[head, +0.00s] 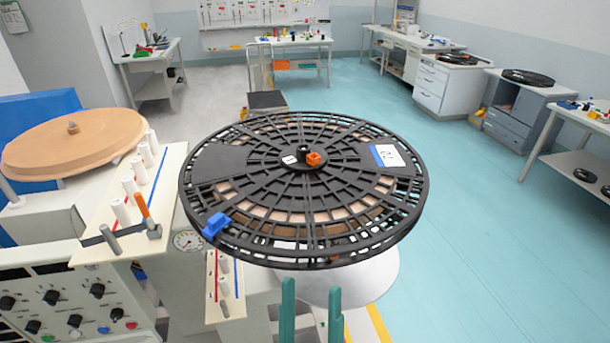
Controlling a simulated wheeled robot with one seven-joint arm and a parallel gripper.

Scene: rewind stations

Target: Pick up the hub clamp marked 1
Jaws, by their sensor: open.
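A large black slotted reel (230,163) lies flat in the middle of the head view. At its hub sits a small orange piece (313,159) beside a black knob (304,150), with a small white tag (290,159) to their left. This may be the hub clamp, but I cannot read a 1 on it. My gripper (311,296) shows as two teal fingers at the bottom edge. The fingers are apart with nothing between them, in front of the reel's near rim and away from the hub.
A blue clip (215,224) sits on the reel's left rim, and a white label (388,155) on its right. A panel with white rollers (120,210) and a tan disc (75,140) stand at left. Benches line the back and right. The teal floor (480,240) at right is clear.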

